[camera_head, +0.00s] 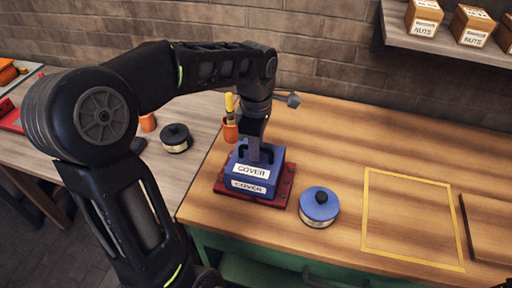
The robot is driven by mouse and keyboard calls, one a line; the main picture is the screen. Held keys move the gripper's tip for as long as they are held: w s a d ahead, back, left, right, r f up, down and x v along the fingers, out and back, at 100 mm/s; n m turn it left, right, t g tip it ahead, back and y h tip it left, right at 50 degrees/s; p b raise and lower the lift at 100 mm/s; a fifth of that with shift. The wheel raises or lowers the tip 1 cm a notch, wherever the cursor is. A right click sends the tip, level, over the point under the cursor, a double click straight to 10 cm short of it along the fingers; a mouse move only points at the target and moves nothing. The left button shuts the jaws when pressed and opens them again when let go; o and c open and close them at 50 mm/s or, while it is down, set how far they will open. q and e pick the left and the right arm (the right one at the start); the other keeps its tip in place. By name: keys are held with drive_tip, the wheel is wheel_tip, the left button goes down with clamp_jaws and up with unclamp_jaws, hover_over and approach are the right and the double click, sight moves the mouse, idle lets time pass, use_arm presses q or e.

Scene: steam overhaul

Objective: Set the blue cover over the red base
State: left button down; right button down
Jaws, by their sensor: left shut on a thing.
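The blue cover (266,181) is a box with white labels reading COVER on its top and front. It is over the red base (228,188), whose red rim shows around it on the wooden bench. I cannot tell whether the cover is fully seated on the base. My left gripper (256,157) points down at the top of the cover and is shut on it; the fingertips are partly hidden. My right gripper is not in view.
A blue-lidded round tin (319,206) stands just right of the base. A dark-lidded tin (175,138) stands to the left. An orange cup with a yellow-handled tool (230,128) is behind the gripper. A yellow outlined square (366,213) on the right is empty.

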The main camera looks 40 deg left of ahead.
use_arm(q)
drive_tip(key=shift+f, duration=0.2)
drive_tip(key=c, duration=1.5)
unclamp_jaws()
drive_tip(key=shift+o, duration=0.2)
drive_tip(key=shift+r, duration=0.2)
drive_tip(key=shift+r, duration=0.15)
wheel_tip(320, 180, up, 6)
drive_tip(key=shift+f, duration=0.2)
wheel_tip(320, 180, up, 6)
drive_tip(key=p, duration=0.4)
